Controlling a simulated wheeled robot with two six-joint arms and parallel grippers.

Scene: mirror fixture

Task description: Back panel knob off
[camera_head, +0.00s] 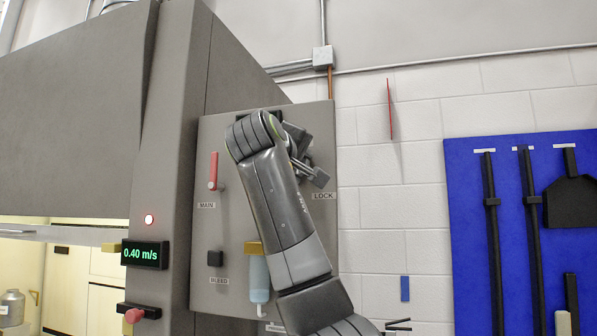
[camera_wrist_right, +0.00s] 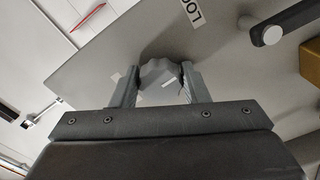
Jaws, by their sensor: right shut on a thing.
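The back panel (camera_head: 225,145) is a grey plate on the side of a larger grey housing. A grey lobed knob (camera_wrist_right: 160,72) with a white mark sits on it near the LOCK label (camera_head: 323,196), which also shows partly in the right wrist view (camera_wrist_right: 192,12). My right gripper (camera_wrist_right: 158,76) is shut on the knob, one finger on each side. In the head view my right gripper (camera_head: 308,168) is near the panel's upper right, and my own arm hides the knob there. My left gripper is not in view.
A red MAIN handle (camera_head: 213,171), a black BLEED block (camera_head: 215,258) and a pale blue bottle with a yellow top (camera_head: 257,270) are on the panel's left and lower part. A display (camera_head: 145,254) reads 0.40 m/s. A blue tool board (camera_head: 470,230) hangs at right.

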